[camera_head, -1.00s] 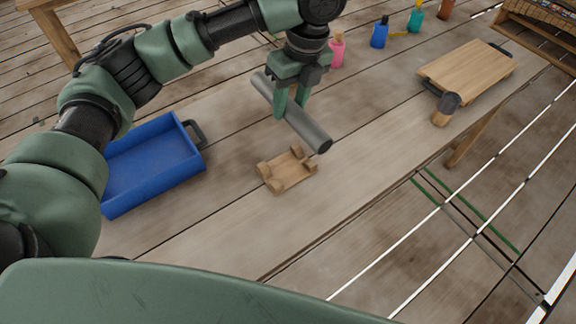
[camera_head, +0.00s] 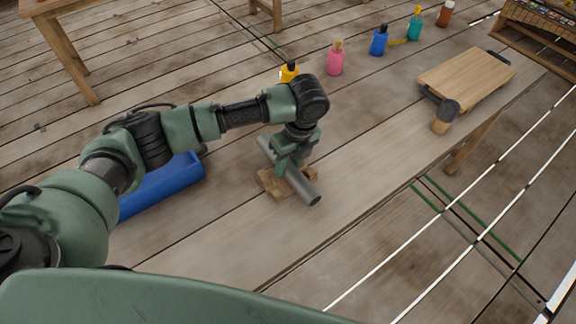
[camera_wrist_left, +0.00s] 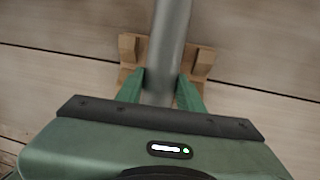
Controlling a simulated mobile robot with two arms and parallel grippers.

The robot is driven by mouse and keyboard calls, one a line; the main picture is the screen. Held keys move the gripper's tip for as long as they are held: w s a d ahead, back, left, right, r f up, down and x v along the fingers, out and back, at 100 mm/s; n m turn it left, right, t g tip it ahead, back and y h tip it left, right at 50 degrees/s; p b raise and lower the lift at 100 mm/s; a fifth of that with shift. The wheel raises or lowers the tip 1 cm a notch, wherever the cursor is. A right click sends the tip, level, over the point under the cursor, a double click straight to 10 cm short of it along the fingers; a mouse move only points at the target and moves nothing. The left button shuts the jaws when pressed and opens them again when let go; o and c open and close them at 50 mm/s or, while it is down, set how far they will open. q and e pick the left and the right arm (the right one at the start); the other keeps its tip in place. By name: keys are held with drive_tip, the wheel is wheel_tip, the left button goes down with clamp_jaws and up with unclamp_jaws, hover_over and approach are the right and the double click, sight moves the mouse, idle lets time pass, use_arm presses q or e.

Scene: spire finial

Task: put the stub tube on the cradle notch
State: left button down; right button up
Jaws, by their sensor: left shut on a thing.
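The stub tube is a grey cylinder (camera_head: 304,186) at the middle of the table. My left gripper (camera_head: 286,172) is shut on the tube near its middle. The wooden cradle (camera_head: 271,184) lies directly beneath the tube, which covers much of it. In the left wrist view the tube (camera_wrist_left: 169,45) runs between the cradle's end blocks (camera_wrist_left: 129,45), with the left gripper's fingers (camera_wrist_left: 160,92) on both sides of it. I cannot tell whether the tube touches the notches. My right gripper is not in view.
A blue tray (camera_head: 165,188) stands left of the cradle, partly behind my arm. A mallet (camera_head: 443,118) and a wooden board (camera_head: 466,76) are at the right. Pink (camera_head: 335,60), blue (camera_head: 379,41) and yellow (camera_head: 288,72) bottles stand at the back. The table in front of the cradle is clear.

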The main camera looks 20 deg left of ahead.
use_arm(q)
drive_tip(key=shift+f, duration=0.85)
drive_tip(key=shift+f, duration=0.1)
drive_tip(key=shift+f, duration=0.25)
drive_tip(key=c, duration=0.9)
unclamp_jaws()
drive_tip(key=r, duration=0.4)
drive_tip(key=d+r+b, duration=0.1)
drive_tip(key=r, duration=0.3)
drive_tip(key=d+r, duration=0.1)
drive_tip(key=r, duration=0.3)
drive_tip(key=shift+w, duration=0.15)
drive_tip(key=shift+r, duration=0.3)
